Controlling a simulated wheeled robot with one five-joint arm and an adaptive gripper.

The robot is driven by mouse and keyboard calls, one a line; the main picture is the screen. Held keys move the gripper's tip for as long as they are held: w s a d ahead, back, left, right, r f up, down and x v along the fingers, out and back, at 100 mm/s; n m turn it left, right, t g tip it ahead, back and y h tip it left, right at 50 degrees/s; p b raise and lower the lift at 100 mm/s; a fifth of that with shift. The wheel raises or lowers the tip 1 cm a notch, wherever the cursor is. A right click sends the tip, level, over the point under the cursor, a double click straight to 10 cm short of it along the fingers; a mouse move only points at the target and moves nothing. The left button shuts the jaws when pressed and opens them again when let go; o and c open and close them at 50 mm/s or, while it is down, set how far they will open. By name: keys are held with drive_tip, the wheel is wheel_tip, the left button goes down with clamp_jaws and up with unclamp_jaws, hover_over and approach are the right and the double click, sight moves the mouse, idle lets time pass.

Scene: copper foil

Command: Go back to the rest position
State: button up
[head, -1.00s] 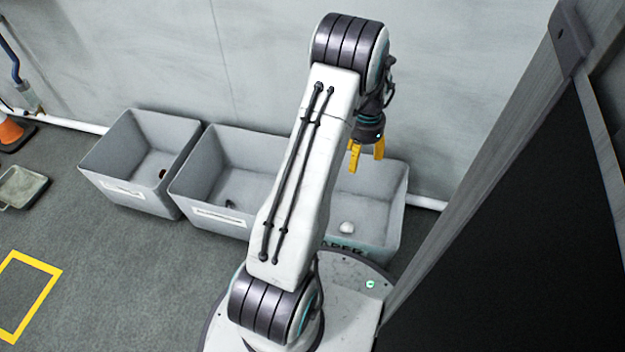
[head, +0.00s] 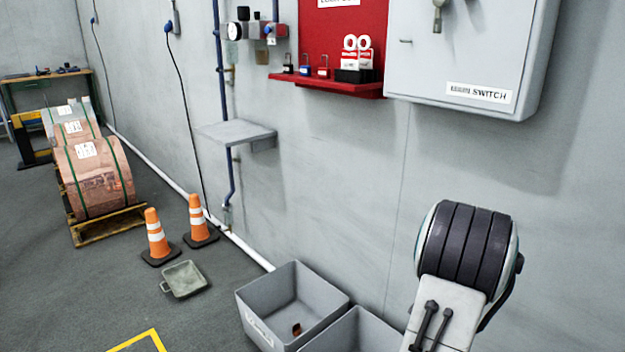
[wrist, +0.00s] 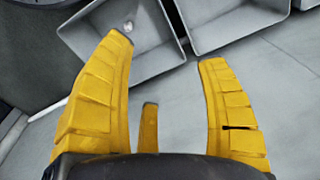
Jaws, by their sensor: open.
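My gripper (wrist: 168,82) shows in the wrist view with its yellow fingers spread apart. It is open, and nothing is between the fingers. Grey bins lie beyond the fingertips at the top of that view, and one bin (wrist: 145,50) holds a small pale round thing (wrist: 128,27). In the head view only the upper part of my arm shows at the lower right; my gripper is out of that picture.
Grey bins (head: 257,325) stand against the wall, one with a small orange-brown thing inside. Two traffic cones (head: 156,238), a shallow tray (head: 184,279) and copper coils (head: 95,178) on a pallet stand left. A red shelf (head: 330,86) and switch box (head: 465,50) hang on the wall.

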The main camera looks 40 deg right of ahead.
drive_tip(key=w+a+r+n+t+p, duration=0.1)
drive_tip(key=w+a+r+n+p, duration=0.5)
drive_tip(key=a+r, duration=0.5)
drive_tip(key=w+a+r+n+t+p, duration=0.1)
drive_tip(key=w+a+r+n+p, duration=0.2)
drive_tip(key=w+a+r+p, duration=0.7)
drive_tip(key=s+a+r+n+p, duration=0.5)
drive_tip(key=s+a+r, duration=0.1)
drive_tip(key=a+r, duration=0.2)
drive_tip(key=s+a+r+n+t+p, duration=0.1)
drive_tip(key=s+a+r+n+p, duration=0.4)
drive_tip(key=a+r, duration=0.4)
wheel_tip(320, 180, up, 2)
drive_tip(key=shift+s+a+r+n+y+p, duration=0.2)
drive_tip(key=shift+s+n+y+p, duration=0.15)
drive_tip(key=shift+p, duration=0.4)
